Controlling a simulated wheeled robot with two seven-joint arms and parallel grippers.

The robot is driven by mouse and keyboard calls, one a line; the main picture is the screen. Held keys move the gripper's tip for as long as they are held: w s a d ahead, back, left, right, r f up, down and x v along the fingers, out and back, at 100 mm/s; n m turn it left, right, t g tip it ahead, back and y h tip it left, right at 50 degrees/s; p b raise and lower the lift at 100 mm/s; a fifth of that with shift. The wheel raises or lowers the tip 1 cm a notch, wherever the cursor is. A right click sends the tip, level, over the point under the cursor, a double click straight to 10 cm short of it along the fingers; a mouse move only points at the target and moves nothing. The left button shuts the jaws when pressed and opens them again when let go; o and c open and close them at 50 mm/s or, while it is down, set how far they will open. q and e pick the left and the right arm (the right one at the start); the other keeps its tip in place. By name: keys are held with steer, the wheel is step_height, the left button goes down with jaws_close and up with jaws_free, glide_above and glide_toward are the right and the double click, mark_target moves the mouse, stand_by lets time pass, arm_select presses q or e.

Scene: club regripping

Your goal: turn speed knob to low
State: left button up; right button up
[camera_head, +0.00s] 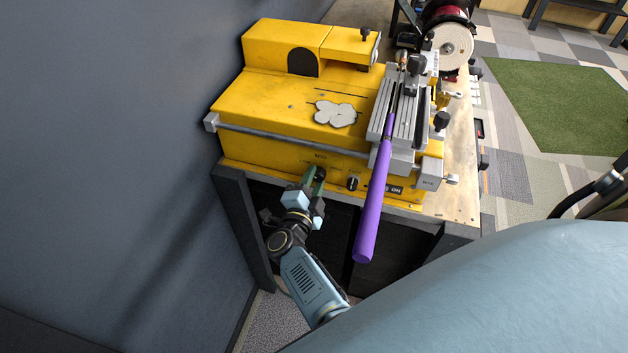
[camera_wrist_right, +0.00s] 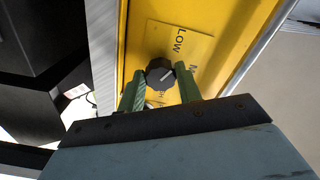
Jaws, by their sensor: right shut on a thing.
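The speed knob (camera_wrist_right: 159,76) is a dark round knob with a white pointer line on the yellow front panel. In the right wrist view the word LOW (camera_wrist_right: 179,40) stands above and right of it. A label starting with M is partly hidden to its right, and the pointer line aims roughly at it. My right gripper (camera_wrist_right: 160,90) has its green fingers on either side of the knob, shut on it. In the head view the right gripper (camera_head: 314,177) meets the front panel of the yellow machine (camera_head: 270,105), and the knob is mostly covered. My left gripper is not in view.
A purple-gripped club (camera_head: 374,205) is in the grey clamp (camera_head: 395,115) and juts past the machine's front, right of my right arm. A black switch (camera_head: 352,183) sits right of the knob. The machine stands on a wooden bench (camera_head: 458,205) beside a blue-grey wall (camera_head: 110,130).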

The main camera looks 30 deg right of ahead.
steer(key=o, duration=1)
